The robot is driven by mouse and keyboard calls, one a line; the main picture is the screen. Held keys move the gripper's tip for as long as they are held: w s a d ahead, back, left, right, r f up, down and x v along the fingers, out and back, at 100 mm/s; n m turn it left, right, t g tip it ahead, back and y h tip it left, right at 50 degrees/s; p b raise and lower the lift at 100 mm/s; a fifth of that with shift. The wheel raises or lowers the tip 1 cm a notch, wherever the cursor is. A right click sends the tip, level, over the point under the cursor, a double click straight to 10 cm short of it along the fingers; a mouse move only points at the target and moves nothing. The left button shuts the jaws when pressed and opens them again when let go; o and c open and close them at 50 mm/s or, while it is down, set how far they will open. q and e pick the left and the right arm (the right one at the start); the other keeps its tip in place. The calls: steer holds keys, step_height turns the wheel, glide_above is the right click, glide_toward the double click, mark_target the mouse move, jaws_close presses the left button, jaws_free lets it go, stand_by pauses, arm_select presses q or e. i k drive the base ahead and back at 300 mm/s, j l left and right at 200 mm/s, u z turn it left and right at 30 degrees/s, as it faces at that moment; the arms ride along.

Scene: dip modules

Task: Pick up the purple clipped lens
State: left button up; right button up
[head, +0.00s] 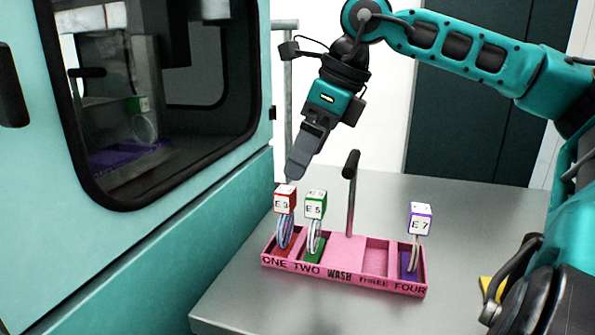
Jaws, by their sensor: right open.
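The purple clipped lens, a purple-and-white clip block marked "E 7" (420,219) with a thin lens hanging under it, stands upright in the FOUR compartment of the pink tray (345,282). That compartment has a purple floor. My right gripper (294,172) is open and points down at the tray's left end, just above the red clip, well left of the purple one. It is seen side-on, so its two fingers overlap. My left gripper is not in view.
A red clip "E3" (285,199) and a green clip "E 5" (315,205) hold lenses in ONE and TWO. THREE looks empty. A black-topped handle (350,165) rises behind WASH. The teal machine (230,190) stands left, with a green-clipped lens (143,120) inside. Grey table (480,210) is clear behind.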

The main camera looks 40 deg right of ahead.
mark_target(419, 217)
steer(key=k+j, duration=0.35)
steer(key=j, duration=0.15)
steer(key=k+j, duration=0.35)
steer(key=j, duration=0.2)
